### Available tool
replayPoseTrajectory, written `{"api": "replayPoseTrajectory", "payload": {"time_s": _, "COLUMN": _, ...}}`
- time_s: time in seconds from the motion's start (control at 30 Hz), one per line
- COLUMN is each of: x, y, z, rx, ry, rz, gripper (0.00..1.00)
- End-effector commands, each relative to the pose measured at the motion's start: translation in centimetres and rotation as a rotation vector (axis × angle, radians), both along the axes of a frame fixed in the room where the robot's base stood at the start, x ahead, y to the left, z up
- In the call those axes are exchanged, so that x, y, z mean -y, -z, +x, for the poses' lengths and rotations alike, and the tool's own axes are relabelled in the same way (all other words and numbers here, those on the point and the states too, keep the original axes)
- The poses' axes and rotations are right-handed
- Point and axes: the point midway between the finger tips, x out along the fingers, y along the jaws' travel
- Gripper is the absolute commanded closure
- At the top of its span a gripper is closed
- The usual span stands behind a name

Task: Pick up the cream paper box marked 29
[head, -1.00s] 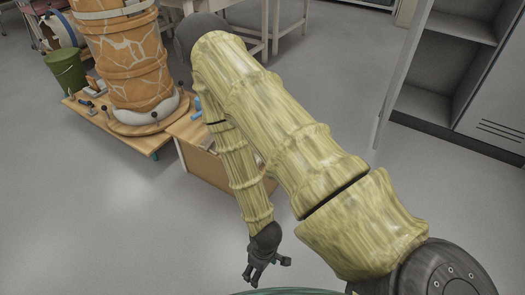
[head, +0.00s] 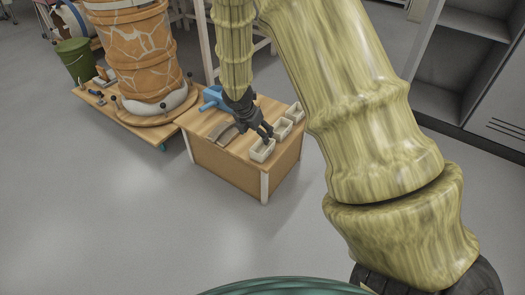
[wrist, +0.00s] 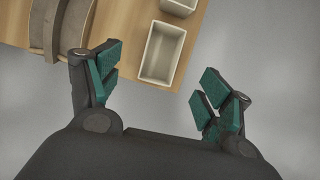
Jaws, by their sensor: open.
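Three small open cream boxes stand in a row along the right edge of a small wooden table: a front box (head: 262,150), a middle box (head: 283,128) and a back box (head: 295,112). I cannot read a number on any of them, so I cannot tell which is marked 29. My gripper (head: 267,133) is open and empty above the table, close to the front box. In the wrist view, one cream box (wrist: 163,54) lies just ahead of the gap between the fingers of my gripper (wrist: 158,88). Part of a second box (wrist: 180,5) shows at the top edge.
The wooden table (head: 235,172) also holds a curved grey-brown piece (head: 221,136) and a blue object (head: 211,97). A large cracked orange vessel (head: 133,50) stands on a low wheeled board to the left. An open grey cabinet (head: 440,75) is at right. The front floor is clear.

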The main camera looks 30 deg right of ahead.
Motion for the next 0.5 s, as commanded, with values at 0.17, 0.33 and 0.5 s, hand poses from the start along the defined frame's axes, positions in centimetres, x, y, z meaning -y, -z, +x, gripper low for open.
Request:
{"api": "replayPoseTrajectory", "payload": {"time_s": 0.17, "x": 0.7, "y": 2.4, "z": 0.2, "rx": -0.002, "ry": 0.002, "rz": 0.001, "gripper": 0.21}}
{"api": "replayPoseTrajectory", "payload": {"time_s": 0.33, "x": 1.4, "y": 4.5, "z": 0.6, "rx": 0.0, "ry": 0.003, "rz": 0.003, "gripper": 0.21}}
{"api": "replayPoseTrajectory", "payload": {"time_s": 0.5, "x": 1.8, "y": 5.1, "z": 0.7, "rx": -0.001, "ry": 0.002, "rz": 0.003, "gripper": 0.21}}
